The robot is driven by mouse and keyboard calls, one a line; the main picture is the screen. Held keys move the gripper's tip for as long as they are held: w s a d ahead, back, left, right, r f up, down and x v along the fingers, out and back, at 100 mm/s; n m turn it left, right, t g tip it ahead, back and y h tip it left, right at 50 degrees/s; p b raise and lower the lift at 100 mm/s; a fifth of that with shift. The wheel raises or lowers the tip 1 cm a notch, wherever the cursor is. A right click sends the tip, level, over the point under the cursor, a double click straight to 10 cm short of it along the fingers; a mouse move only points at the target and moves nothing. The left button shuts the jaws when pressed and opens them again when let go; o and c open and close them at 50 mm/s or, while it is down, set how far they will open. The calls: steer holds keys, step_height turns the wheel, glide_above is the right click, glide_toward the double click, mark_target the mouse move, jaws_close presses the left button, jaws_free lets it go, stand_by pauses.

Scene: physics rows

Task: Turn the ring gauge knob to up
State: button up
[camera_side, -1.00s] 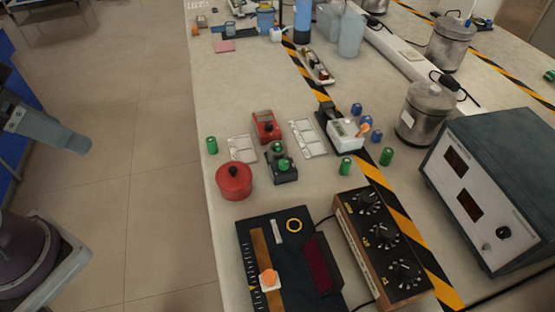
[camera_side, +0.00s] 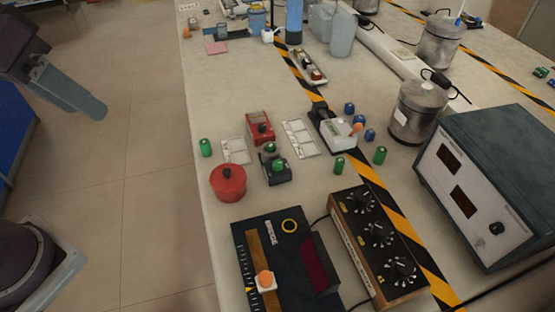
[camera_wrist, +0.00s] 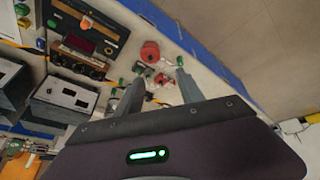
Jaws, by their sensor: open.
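In the side view a black panel box (camera_side: 240,217) lies at the front of the bench. A small yellow ring (camera_side: 290,226) is on its upper right; I take it as the ring gauge, and its setting is too small to read. An orange knob on a white slider block (camera_side: 264,281) sits lower left beside a scale. In the wrist view the black box (camera_wrist: 115,32) is at the upper left, away from my fingers. My gripper (camera_wrist: 160,77) is open, with its two grey fingers apart and nothing seen held between them.
A wooden box with several black dials (camera_side: 376,235) stands right of the panel. A red pot (camera_side: 228,182) and green-knobbed device (camera_side: 276,164) stand behind it. A large grey instrument (camera_side: 490,185) is at right.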

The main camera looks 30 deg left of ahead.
steer(key=w+d+n+g, duration=0.2)
steer(key=w+d, duration=0.1)
steer(key=w, duration=0.9)
steer(key=n+g, duration=0.3)
steer(key=n, duration=0.1)
glide_above(278, 163)
step_height(278, 163, down, 22)
steer(key=shift+y, duration=0.3)
step_height(278, 163, down, 9)
steer(key=shift+r, duration=0.1)
steer(key=shift+f, duration=0.35)
jaws_close()
